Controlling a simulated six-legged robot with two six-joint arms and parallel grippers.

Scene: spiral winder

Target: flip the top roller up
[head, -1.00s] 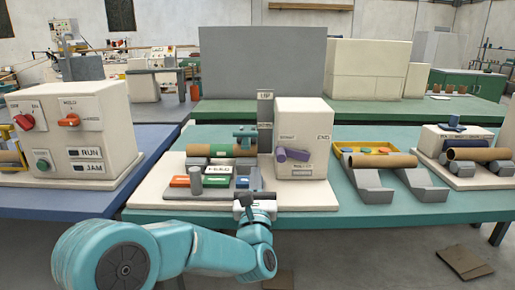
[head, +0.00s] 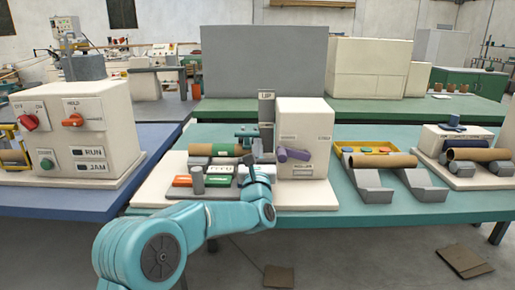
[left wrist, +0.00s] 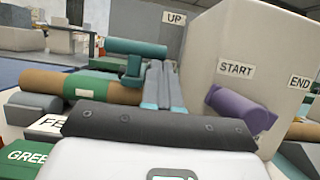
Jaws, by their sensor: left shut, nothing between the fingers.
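The winder's top roller, a short teal cylinder (head: 247,133) on a teal bracket, stands above the right part of a brown tube (head: 199,150) with a green band. In the left wrist view the teal roller (left wrist: 137,47) is at upper left, above the brown tube (left wrist: 48,84). A grey post marked UP (head: 266,108) stands behind. My left gripper (head: 260,150) is shut and empty, just right of the roller's bracket. Its fingers (left wrist: 158,68) also show in the left wrist view, pointing forward beside the bracket; I cannot tell whether they touch it.
A cream box (head: 304,130) with a purple handle (head: 296,154) stands close to the right of my gripper. Coloured buttons and a grey peg (head: 197,180) are in front on the left. A yellow tray (head: 375,157) and another brown tube (head: 390,160) are further right.

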